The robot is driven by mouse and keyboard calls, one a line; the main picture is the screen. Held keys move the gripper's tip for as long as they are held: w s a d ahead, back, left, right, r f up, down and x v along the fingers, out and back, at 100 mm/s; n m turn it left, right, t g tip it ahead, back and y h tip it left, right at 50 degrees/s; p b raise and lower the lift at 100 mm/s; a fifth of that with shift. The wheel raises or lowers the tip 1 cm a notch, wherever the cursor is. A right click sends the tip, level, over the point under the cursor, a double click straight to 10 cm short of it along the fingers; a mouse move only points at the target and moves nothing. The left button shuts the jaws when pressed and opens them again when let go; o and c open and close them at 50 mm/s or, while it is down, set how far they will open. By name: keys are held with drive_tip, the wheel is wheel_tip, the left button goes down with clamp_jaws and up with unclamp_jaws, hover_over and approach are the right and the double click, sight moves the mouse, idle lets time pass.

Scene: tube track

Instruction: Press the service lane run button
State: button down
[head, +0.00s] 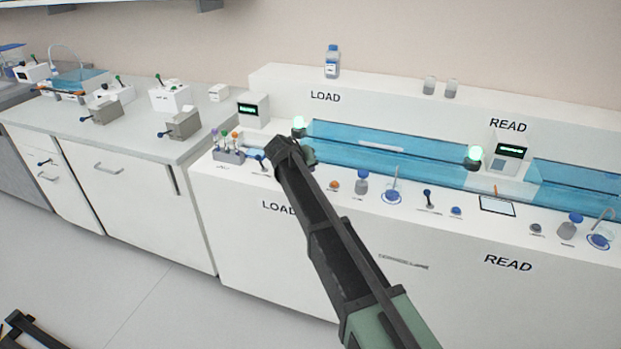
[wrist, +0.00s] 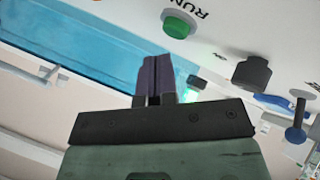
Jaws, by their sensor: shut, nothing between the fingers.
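A green round button (wrist: 179,24) on a pale base shows near the top of the wrist view. The upside-down word RUN is printed beside it on the white panel. My gripper (wrist: 154,60) is shut and empty, with its dark fingers together. In the wrist view the fingertips appear a little below and left of the button, with a visible gap in the picture; I cannot tell the height between them. In the head view my arm reaches up to the LOAD end of the white bench, and the fingertips and the button are hidden behind it.
A black knob (wrist: 251,72) and a blue-ended lever (wrist: 297,130) stand right of the button. A blue channel (head: 385,152) runs along the bench. A tube rack (head: 229,155), a LOAD display box (head: 253,110), a lit green lamp (head: 299,124) and small bottles stand nearby.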

idle(0.5)
drive_tip(key=shift+f+b, duration=0.4)
drive_tip(key=shift+f+b, duration=0.5)
idle(0.5)
drive_tip(key=shift+r+p, duration=0.95)
wheel_tip(320, 180, up, 5)
drive_tip(key=p, duration=0.5)
